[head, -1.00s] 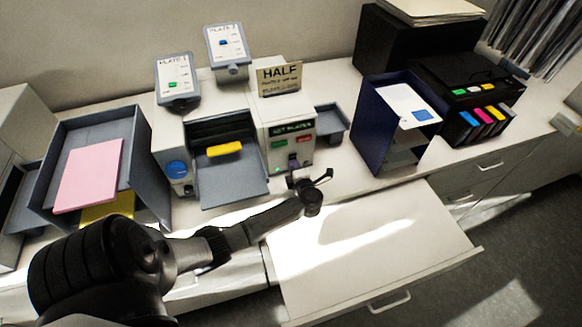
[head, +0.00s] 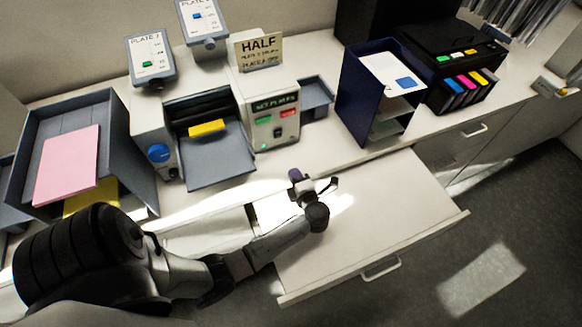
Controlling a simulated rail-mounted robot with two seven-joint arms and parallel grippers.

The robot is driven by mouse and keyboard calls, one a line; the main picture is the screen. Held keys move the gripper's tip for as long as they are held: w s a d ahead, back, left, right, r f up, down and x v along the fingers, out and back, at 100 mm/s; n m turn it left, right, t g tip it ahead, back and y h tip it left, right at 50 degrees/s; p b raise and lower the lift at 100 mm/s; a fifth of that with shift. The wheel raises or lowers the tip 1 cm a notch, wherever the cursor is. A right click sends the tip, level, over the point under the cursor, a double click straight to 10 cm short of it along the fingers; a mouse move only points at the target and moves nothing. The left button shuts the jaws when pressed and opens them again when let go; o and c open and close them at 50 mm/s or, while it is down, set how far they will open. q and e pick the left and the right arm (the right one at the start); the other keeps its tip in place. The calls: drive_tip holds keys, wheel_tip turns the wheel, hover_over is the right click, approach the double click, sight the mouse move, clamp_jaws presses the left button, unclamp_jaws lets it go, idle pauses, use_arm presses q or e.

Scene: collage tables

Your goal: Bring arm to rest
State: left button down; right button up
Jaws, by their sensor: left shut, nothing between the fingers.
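My left arm comes in from the lower left of the head view. Its left gripper (head: 314,188) is shut and empty. It hangs over the pulled-out white drawer (head: 400,205), in front of the grey-white machine with the green and red buttons (head: 272,118). It looks apart from the machine front. My right gripper is not in view.
A grey bin (head: 118,150) with pink sheets (head: 67,165) stands left. A dark blue holder (head: 362,105) and a black printer (head: 440,65) stand right. The drawer's right part is clear.

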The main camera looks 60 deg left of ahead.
use_arm(q)
drive_tip(key=shift+d, duration=0.3)
idle(0.5)
